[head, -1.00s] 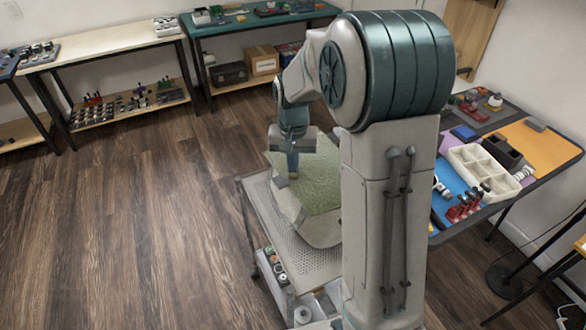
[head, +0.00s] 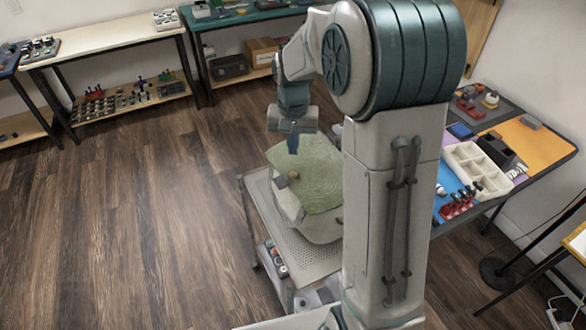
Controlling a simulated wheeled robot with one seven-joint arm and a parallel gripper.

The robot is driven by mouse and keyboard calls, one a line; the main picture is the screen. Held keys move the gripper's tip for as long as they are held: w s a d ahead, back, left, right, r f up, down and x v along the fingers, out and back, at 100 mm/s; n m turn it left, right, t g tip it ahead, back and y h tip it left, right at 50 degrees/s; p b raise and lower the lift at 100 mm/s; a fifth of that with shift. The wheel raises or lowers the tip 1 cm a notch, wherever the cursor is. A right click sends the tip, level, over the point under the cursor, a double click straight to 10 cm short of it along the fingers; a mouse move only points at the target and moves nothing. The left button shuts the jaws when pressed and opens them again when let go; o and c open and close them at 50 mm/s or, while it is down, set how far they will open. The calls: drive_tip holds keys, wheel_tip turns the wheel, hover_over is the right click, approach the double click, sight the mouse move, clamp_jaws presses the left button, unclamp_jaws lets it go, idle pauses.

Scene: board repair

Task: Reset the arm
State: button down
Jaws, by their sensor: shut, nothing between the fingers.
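My arm rises beside my column and bends down over a cart. My gripper (head: 292,147) hangs with its fingers pointing down, shut and empty, above the back left part of a green mat (head: 322,180). The fingertips look clear of the mat, though the exact height is hard to tell. A small round brownish thing (head: 293,175) shows on the mat's left side, below the gripper. Part of the mat is hidden behind my column.
On the right, a worktable (head: 535,140) holds a cream divided tray (head: 465,160), red parts (head: 458,205) and coloured mats. A white bench (head: 100,45) and a teal bench (head: 240,20) stand behind. The wooden floor (head: 150,230) at left is clear.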

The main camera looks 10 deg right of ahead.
idle(0.3)
drive_tip(key=s+r+n+t, duration=0.1)
drive_tip(key=s+r+n, duration=0.1)
drive_tip(key=s, duration=0.9)
drive_tip(key=s+r+n+t, duration=0.1)
drive_tip(key=s+r, duration=0.4)
drive_tip(key=s, duration=0.6)
drive_tip(key=shift+r+n+t, duration=0.25)
drive_tip(key=shift+n+t, duration=0.15)
drive_tip(key=shift+t, duration=0.4)
